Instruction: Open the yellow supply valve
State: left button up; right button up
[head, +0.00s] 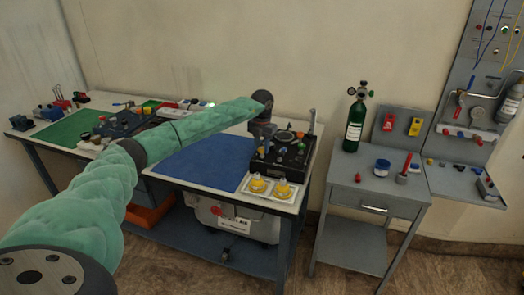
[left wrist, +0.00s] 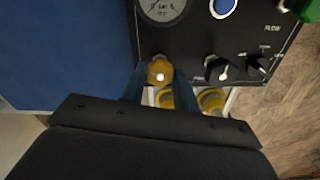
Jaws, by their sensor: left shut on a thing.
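The yellow supply valve knob (left wrist: 160,69) sits at the lower left edge of the black trainer panel (left wrist: 190,40) in the left wrist view. My left gripper (left wrist: 159,80) is shut on it, with one dark finger on each side. In the head view my left gripper (head: 259,143) reaches down over the left part of the black trainer box (head: 285,162). The knob is hidden there behind the gripper, and its turned position cannot be told. My right gripper is in neither view.
A pressure gauge (left wrist: 162,6), a blue round part (left wrist: 223,6) and black knobs (left wrist: 218,69) are close by on the panel. Two yellow items stand on a white tray (head: 270,198) in front of the box. A blue mat (head: 205,165) lies clear to the left.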

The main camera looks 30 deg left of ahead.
pick_arm(q)
jog(key=n+b, duration=0.3)
jog(key=n, duration=0.6)
jog(key=shift+r+n+b, duration=0.1)
jog(key=shift+n+b, duration=0.3)
jog(key=shift+n, duration=1)
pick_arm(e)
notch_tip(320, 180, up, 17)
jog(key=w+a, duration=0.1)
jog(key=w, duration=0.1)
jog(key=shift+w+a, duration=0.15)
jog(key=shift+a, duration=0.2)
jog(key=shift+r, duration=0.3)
pick_arm(q)
jog(key=o, duration=1)
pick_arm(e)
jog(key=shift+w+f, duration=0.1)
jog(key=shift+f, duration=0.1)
